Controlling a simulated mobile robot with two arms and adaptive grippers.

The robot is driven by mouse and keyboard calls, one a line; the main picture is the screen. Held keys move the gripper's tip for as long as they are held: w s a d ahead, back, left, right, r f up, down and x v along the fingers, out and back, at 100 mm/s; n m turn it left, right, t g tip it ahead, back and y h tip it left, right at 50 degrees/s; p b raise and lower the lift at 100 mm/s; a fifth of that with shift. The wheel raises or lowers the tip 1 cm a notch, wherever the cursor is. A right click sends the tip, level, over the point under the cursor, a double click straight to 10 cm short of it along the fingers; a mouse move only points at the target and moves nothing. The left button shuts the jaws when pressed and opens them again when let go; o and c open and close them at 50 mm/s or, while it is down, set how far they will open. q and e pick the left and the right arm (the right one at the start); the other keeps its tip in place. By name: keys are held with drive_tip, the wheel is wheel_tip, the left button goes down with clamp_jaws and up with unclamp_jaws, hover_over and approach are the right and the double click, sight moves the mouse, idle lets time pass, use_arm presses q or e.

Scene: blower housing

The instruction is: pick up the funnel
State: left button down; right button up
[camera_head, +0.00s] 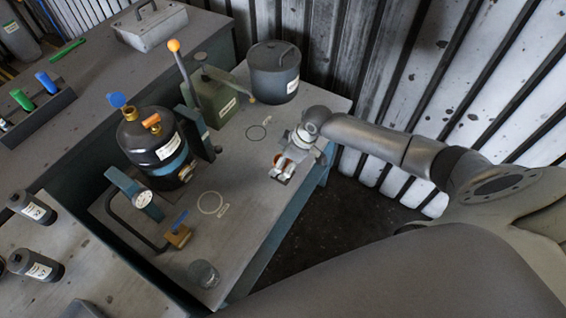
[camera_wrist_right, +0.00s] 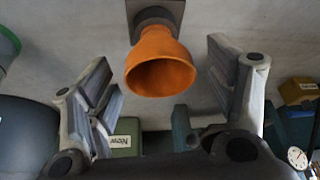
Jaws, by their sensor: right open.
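The orange funnel (camera_wrist_right: 160,62) shows in the right wrist view at top centre, its wide mouth facing the camera and its dark narrow end at a dark square plate (camera_wrist_right: 155,14). My right gripper (camera_head: 282,176) is over the right part of the grey bench in the head view. In the right wrist view its two fingers (camera_wrist_right: 160,85) are spread wide, one on each side of the funnel, with gaps and nothing held. My left gripper is not in view.
A corrugated wall (camera_head: 440,60) stands behind. The bench's front right is fairly clear.

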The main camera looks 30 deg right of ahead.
drive_tip(key=shift+w+a+f, duration=0.15)
drive_tip(key=shift+f, duration=0.3)
drive_tip(key=c, duration=0.9)
drive_tip(key=shift+r, duration=0.15)
